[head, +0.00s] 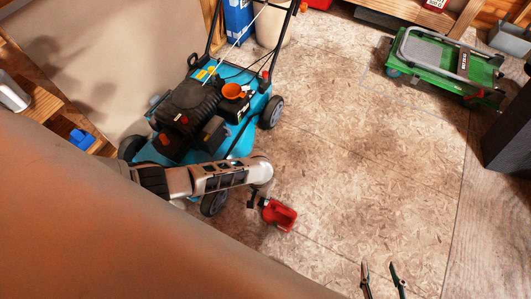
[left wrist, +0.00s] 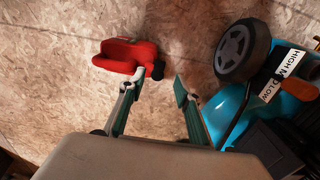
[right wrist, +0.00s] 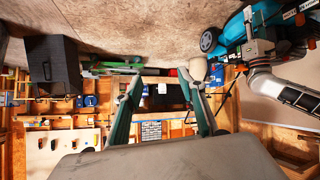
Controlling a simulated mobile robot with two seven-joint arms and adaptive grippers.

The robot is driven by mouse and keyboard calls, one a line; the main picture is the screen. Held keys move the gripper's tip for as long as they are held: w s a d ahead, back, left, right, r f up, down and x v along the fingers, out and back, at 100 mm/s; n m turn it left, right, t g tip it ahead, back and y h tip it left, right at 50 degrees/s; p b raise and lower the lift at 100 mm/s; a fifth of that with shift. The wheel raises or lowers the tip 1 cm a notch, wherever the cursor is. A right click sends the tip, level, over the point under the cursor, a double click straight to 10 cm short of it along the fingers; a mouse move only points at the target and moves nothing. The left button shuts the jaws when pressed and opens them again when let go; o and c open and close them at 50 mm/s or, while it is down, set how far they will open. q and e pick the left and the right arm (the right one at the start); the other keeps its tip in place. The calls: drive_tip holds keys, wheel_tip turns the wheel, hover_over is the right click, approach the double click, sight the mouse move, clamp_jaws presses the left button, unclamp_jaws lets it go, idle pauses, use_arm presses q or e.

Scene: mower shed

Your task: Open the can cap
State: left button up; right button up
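A small red can (head: 280,214) is on the board floor beside the mower's front wheel. In the left wrist view the red can (left wrist: 120,55) shows a black cap (left wrist: 157,70) at its right end. My left gripper (head: 258,198) is close to the can's cap end in the head view. In the left wrist view its two fingers (left wrist: 157,87) are apart, with the cap just beyond and between the tips. I cannot tell whether a finger touches the can. My right gripper (head: 380,267) is open and empty, away from the can; its spread fingers (right wrist: 160,83) show in the right wrist view.
A blue and black mower (head: 195,110) stands behind my left arm, with an orange cup-shaped part (head: 232,91) on top. A green folded cart (head: 440,65) lies at the back right. A dark box (head: 507,140) stands at the right edge. The middle floor is clear.

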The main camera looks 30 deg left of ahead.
sight(260, 204)
use_arm(q)
drive_tip(key=f, duration=0.1)
drive_tip(key=f+b, duration=0.1)
drive_tip(key=shift+s+f, duration=0.3)
drive_tip(key=shift+f, duration=0.05)
wheel_tip(260, 204, down, 4)
drive_tip(key=shift+r+b, duration=0.1)
drive_tip(key=shift+b, duration=1.1)
drive_tip(key=shift+w+f+b, duration=0.15)
drive_tip(key=shift+f+b, duration=0.15)
drive_tip(key=shift+f, duration=0.15)
drive_tip(key=shift+w+r, duration=0.1)
drive_tip(key=shift+w, duration=0.15)
use_arm(e)
drive_tip(key=shift+m+t+y, duration=0.3)
drive_tip(key=shift+t+y, duration=0.1)
drive_tip(key=shift+y, duration=0.2)
drive_tip(key=a, duration=0.1)
drive_tip(key=a+r, duration=0.1)
drive_tip(key=w+a, duration=0.1)
drive_tip(key=shift+w+a+r, duration=0.1)
drive_tip(key=shift+a+r, duration=0.2)
use_arm(q)
drive_tip(key=shift+c, duration=0.3)
clamp_jaws()
